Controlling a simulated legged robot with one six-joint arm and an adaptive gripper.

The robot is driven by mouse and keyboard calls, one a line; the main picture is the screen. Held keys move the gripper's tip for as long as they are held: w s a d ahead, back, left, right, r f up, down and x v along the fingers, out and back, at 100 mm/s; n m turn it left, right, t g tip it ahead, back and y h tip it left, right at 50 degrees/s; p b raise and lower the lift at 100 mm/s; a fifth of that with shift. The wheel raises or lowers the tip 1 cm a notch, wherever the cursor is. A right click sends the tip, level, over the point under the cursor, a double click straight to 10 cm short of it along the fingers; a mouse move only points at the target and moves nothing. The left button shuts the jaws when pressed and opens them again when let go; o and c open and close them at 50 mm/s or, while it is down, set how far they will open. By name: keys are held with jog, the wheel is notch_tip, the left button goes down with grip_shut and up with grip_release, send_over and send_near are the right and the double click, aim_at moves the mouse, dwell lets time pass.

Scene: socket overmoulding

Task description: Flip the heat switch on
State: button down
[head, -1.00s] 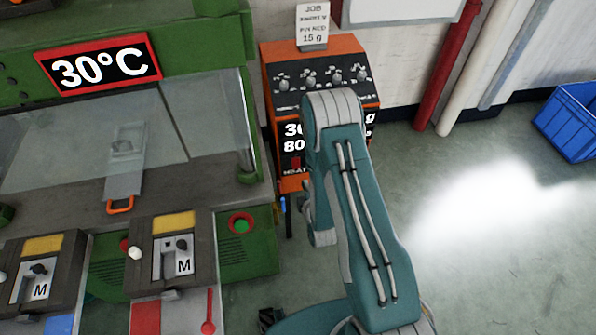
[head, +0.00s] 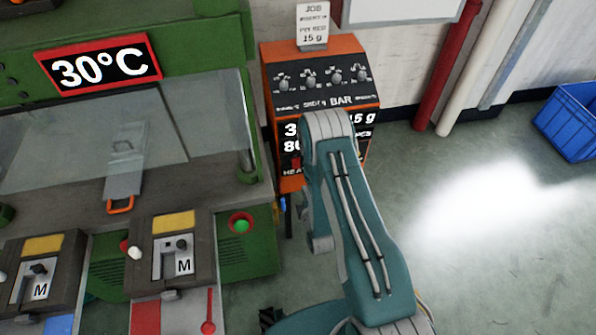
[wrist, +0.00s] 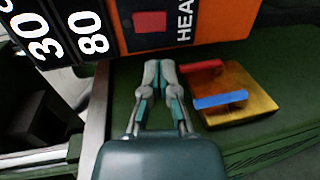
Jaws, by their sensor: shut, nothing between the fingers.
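The orange control box (head: 316,52) stands against the wall in the head view, with its lower panel partly hidden by my arm. The heat switch is a small red block beside the HEAT label; it shows in the head view (head: 297,163) and in the wrist view (wrist: 150,22). My gripper (wrist: 160,66) is shut and empty in the wrist view. Its fingertips point at the orange panel below the switch in that picture, apart from the switch itself. The gripper is hidden behind my arm in the head view.
A gold block (wrist: 250,108) with red and blue handles lies on a green surface right of the fingers in the wrist view. The green press (head: 262,240) reading 30°C stands left. A blue crate (head: 570,125) sits on clear floor at right.

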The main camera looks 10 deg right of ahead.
aim_at(297, 167)
jog(key=w, duration=0.3)
jog(key=w+f, duration=0.1)
jog(key=w, duration=0.2)
jog(key=w+f, duration=0.1)
jog(key=w, duration=0.3)
jog(key=shift+w+f+t, duration=0.1)
jog(key=shift+w+t, duration=0.1)
jog(key=shift+t, duration=0.1)
